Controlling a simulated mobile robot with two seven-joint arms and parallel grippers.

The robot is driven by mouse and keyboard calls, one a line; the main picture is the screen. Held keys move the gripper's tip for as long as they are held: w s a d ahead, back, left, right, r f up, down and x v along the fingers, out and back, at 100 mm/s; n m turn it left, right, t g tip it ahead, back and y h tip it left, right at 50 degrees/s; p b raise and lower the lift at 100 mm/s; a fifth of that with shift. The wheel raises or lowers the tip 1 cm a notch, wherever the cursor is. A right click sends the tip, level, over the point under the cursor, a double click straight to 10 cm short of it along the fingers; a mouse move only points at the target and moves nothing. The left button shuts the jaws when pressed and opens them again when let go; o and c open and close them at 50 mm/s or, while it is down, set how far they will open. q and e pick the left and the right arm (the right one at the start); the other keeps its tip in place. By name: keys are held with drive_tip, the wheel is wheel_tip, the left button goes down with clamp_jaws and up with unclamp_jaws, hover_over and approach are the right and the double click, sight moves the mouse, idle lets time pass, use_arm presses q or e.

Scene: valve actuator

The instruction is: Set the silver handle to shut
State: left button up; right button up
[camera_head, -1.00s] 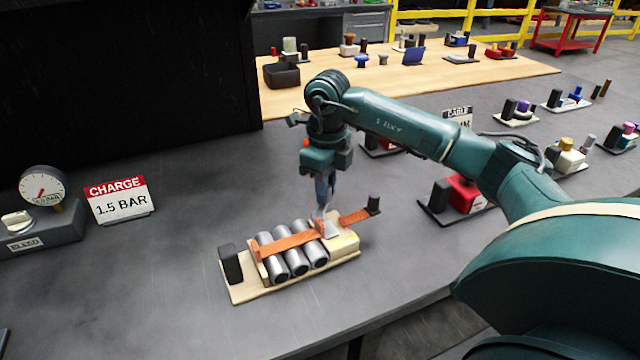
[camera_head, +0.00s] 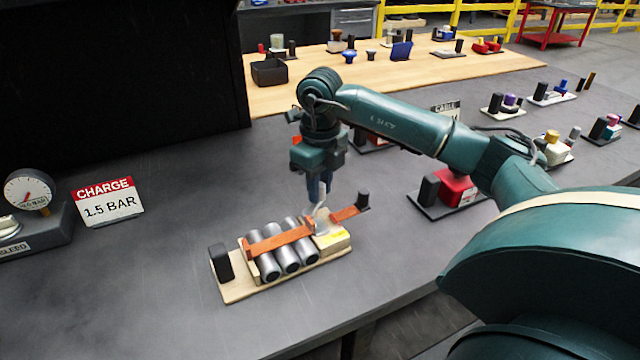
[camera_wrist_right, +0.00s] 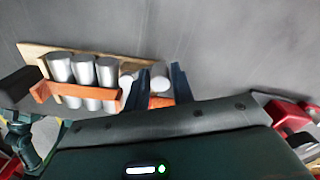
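The fixture is a pale wooden board (camera_head: 238,291) with several silver cylinders (camera_head: 270,254) under an orange strap (camera_head: 281,241). A small silver-white piece (camera_head: 322,222), which looks like the silver handle, stands at the fixture's right part. My right gripper (camera_head: 319,199) points down just above it. In the right wrist view, a rounded silver piece (camera_wrist_right: 160,76) shows between the two dark, spread fingers (camera_wrist_right: 161,82). Contact with it cannot be told. The handle's exact setting is too small and partly hidden to tell. My left gripper is out of view.
A gauge (camera_head: 29,190) and a CHARGE 1.5 BAR sign (camera_head: 107,201) stand at left. A red box fixture (camera_head: 455,188) is at right. The grey bench between is clear.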

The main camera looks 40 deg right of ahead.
sight(321, 185)
drive_tip(key=o, duration=0.3)
wheel_tip(321, 185, up, 13)
drive_tip(key=shift+r+p, duration=0.1)
drive_tip(key=shift+p, duration=0.65)
drive_tip(key=shift+s, duration=0.1)
